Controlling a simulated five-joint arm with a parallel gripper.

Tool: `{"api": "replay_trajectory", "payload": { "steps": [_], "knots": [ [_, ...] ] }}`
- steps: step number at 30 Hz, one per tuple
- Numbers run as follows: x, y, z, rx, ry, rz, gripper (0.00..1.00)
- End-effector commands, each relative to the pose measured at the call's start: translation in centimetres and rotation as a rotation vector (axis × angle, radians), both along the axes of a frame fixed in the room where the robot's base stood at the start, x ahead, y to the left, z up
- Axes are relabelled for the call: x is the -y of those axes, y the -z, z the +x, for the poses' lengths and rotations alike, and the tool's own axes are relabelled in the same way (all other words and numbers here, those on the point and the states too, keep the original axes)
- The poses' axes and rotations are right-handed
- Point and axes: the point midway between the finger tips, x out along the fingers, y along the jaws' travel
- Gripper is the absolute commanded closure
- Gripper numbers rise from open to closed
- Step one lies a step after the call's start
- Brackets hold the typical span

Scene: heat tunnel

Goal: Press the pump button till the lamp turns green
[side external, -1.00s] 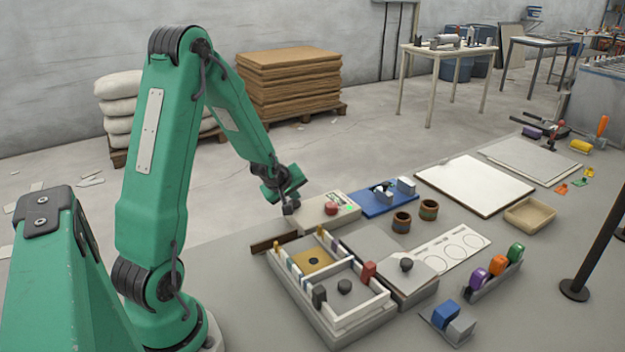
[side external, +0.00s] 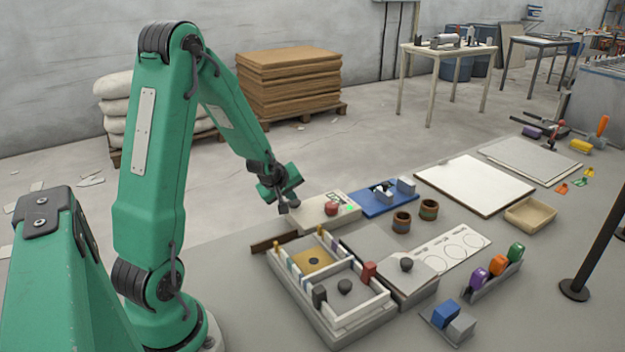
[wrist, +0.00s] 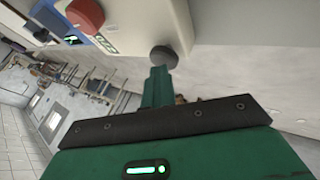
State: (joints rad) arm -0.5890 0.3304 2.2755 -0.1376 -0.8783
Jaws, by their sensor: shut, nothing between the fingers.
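The pump unit is a beige box (side external: 312,214) with a red round button (side external: 331,208) on top and small bright green marks (side external: 349,208) beside it. I cannot tell which of these is the lamp. My gripper (side external: 287,207) is shut and empty, at the left end of the box, apart from the red button. In the wrist view, the red button (wrist: 86,14) is at the top left, away from my green fingers (wrist: 158,82). A dark rounded piece (wrist: 163,57) shows at the finger ends against the pale box; I cannot tell if it is a fingertip.
A blue fixture (side external: 385,197) stands just behind the box. A white divided tray (side external: 322,278) and two brown cups (side external: 402,222) are close in front and to the right. A large white board (side external: 473,185) lies farther right.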

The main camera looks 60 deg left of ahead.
Motion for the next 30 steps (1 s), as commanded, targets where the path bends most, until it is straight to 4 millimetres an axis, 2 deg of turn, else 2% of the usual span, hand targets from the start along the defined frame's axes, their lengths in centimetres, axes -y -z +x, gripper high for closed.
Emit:
{"api": "replay_trajectory", "payload": {
  "steps": [1, 16, 30],
  "knots": [
    [0.7, 0.7, -1.0, -0.035, 0.001, -0.023, 1.00],
    [0.6, -2.8, -0.7, -0.026, 0.003, -0.018, 1.00],
    [0.8, -3.3, -0.5, -0.025, 0.014, -0.012, 1.00]
  ]
}}
